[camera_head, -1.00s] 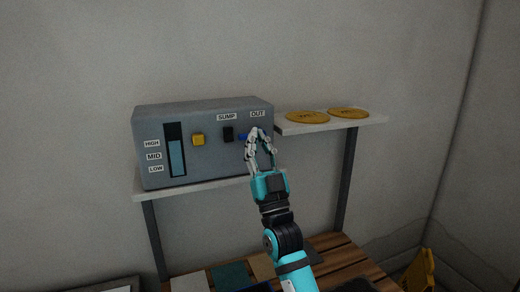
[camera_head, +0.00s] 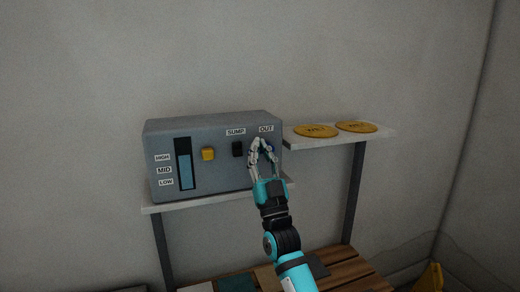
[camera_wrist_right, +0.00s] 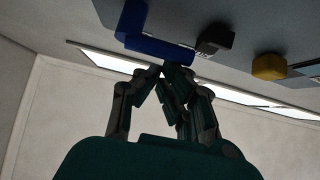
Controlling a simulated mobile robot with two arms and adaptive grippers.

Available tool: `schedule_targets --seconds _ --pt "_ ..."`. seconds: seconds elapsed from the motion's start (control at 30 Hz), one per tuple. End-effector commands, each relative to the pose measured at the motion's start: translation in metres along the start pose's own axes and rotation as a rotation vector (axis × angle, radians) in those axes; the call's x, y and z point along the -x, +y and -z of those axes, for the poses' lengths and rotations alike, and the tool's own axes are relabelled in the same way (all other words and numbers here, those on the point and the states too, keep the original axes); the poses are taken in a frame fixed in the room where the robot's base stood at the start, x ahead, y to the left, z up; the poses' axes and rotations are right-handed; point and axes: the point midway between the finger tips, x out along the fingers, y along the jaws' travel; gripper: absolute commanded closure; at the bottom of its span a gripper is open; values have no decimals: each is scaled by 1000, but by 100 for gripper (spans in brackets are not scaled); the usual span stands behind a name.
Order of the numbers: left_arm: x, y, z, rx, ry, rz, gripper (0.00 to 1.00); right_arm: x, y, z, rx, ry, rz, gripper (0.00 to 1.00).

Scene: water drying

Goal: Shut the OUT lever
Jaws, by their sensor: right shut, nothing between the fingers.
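The grey control box (camera_head: 215,180) stands on a shelf, with an OUT label (camera_head: 266,128) at its upper right. The OUT lever below that label is mostly hidden behind my right gripper (camera_head: 262,145); a little blue shows beside the fingers. In the right wrist view the blue lever (camera_wrist_right: 155,46) is an L-shaped bar on the box face. My right gripper, also in the wrist view (camera_wrist_right: 165,72), is shut and empty. Its fingertips are right at the lever's bar; I cannot tell whether they touch. My left gripper is not in view.
A black SUMP control (camera_head: 238,149) and a yellow knob (camera_head: 208,153) sit left of the lever. A level gauge (camera_head: 185,172) is farther left. Two yellow discs (camera_head: 316,131) lie on the white side shelf (camera_head: 375,139). A slatted wooden surface (camera_head: 345,270) is below.

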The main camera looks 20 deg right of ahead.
Motion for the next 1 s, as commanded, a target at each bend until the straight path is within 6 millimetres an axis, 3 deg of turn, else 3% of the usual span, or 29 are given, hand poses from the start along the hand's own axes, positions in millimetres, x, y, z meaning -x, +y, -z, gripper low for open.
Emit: schedule_targets --seconds 0.67,1.0 --pt "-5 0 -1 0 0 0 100 5 -1 -4 87 -2 101 100" --pt "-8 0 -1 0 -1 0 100 12 -1 -11 247 -4 287 100"
